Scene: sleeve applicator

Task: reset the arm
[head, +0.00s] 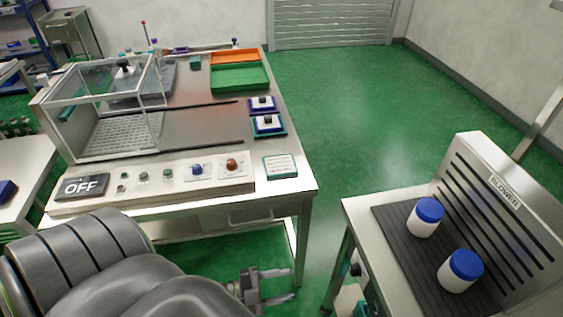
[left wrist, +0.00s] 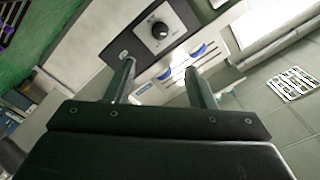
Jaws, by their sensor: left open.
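My left gripper (head: 291,284) shows at the bottom middle of the head view, in front of the bench's lower right corner. Its two fingers point right and are apart with nothing between them. In the left wrist view the gripper (left wrist: 160,68) also shows two separated, empty fingers. Beyond them are a black dial (left wrist: 160,29) on a dark panel and a white panel with blue parts. My grey arm fills the lower left of the head view. My right gripper is not in view.
The steel bench (head: 295,183) carries a clear-walled enclosure (head: 100,80), an OFF sign (head: 82,187), buttons, and orange (head: 236,57) and green (head: 240,78) trays. Two blue-lidded jars (head: 427,218) stand by the blower (head: 505,190) at right. Green floor (head: 350,110) lies open between.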

